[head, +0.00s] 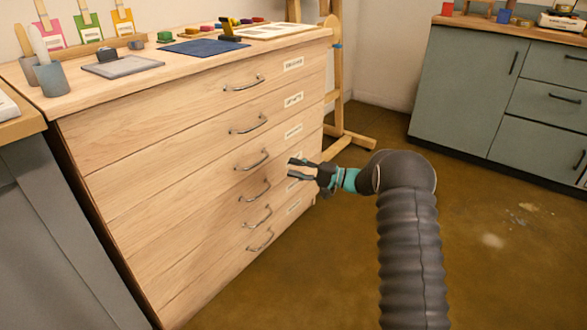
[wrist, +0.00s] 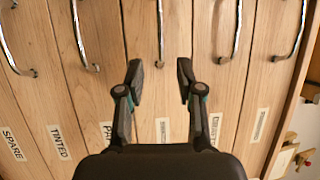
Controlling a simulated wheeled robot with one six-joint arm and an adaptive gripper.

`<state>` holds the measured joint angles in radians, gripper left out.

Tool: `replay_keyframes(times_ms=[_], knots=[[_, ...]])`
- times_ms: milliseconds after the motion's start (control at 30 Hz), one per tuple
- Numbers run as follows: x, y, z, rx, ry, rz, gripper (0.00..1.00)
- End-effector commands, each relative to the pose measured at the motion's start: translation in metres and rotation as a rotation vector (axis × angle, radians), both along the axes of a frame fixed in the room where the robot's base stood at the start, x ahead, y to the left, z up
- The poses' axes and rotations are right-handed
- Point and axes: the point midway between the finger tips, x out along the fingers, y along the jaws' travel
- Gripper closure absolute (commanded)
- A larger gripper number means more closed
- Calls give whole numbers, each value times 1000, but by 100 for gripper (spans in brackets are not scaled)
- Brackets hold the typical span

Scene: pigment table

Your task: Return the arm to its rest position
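My gripper (head: 296,168) is in front of the wooden drawer cabinet (head: 190,165), at the height of its middle and lower drawers. In the wrist view my gripper (wrist: 160,70) has its two fingers apart, with nothing between them. Drawer fronts with curved metal handles (wrist: 160,30) and white labels (wrist: 162,130) lie beyond the fingers. The drawers look shut. I cannot tell the exact gap between the fingertips and the drawer fronts.
The cabinet top holds a blue mat (head: 205,47), a grey slab (head: 123,67), cups with tools (head: 52,79) and pigment pieces. A wooden easel (head: 337,130) stands behind the cabinet. A grey-green cabinet (head: 465,90) is at the back right. Brown floor (head: 505,245) lies open at right.

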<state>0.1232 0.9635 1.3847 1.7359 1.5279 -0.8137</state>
Motion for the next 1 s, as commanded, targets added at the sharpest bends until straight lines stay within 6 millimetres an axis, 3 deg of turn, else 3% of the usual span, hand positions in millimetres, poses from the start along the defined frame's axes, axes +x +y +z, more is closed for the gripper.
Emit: replay_keyframes(times_ms=[167,267,433,600,767,1000], knots=[[0,0,0,5,25,0,64],[1,1,-12,-23,107,2,64],[-31,4,-72,-160,320,57,64],[-80,1,-100,-337,483,115,64],[-129,-8,-98,-523,571,155,64],[-203,-32,-67,-809,608,177,64]])
